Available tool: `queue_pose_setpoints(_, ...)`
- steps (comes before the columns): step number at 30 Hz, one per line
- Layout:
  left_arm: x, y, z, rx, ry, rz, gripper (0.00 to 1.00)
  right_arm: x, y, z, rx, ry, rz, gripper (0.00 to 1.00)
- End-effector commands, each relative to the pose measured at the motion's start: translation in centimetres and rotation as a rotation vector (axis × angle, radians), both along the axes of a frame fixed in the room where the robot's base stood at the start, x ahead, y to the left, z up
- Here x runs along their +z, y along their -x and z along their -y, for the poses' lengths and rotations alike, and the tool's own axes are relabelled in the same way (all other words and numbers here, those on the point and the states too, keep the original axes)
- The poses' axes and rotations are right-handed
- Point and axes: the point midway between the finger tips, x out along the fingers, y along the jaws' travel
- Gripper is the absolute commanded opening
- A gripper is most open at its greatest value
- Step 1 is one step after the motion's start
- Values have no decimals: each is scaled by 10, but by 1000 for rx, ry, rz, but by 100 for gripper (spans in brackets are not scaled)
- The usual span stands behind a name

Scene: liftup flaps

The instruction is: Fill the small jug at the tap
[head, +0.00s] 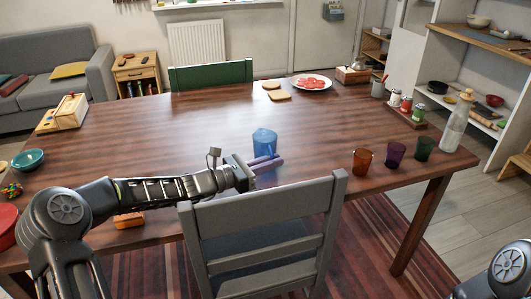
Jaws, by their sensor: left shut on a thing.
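A translucent blue jug (264,138) is upright at the near edge of the table, behind the grey chair. My left gripper (268,163) reaches in from the left and is shut on the jug. Its purple fingers cross the lower part of the jug and partly hide it. Whether the jug's base touches the table cannot be told. No tap shows in this view. My right gripper is out of the picture; only part of my right arm shows at the bottom right corner.
The wooden table (190,125) is clear in the middle. A grey chair (265,225) stands close in front. Orange, purple and green cups (363,160) and a glass bottle (455,125) stand at the right. A plate (311,88) lies at the back; a teal bowl (28,160) is left.

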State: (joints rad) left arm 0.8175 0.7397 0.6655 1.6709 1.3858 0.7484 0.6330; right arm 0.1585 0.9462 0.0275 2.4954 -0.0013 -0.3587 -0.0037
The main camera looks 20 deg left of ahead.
Motion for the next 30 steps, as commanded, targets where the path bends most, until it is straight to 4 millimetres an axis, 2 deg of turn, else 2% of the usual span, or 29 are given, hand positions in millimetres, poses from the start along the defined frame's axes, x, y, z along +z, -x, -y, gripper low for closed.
queue_pose_setpoints(9,1,0,0,0,0,1,0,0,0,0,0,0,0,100)
queue_pose_setpoints(13,9,0,0,-1,-1,2,0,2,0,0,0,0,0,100)
queue_pose_setpoints(17,29,0,0,-1,-2,4,0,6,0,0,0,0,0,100)
queue_pose_setpoints(24,76,0,0,0,-3,4,0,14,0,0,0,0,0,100)
queue_pose_setpoints(30,98,0,0,0,-1,1,0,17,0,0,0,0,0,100)
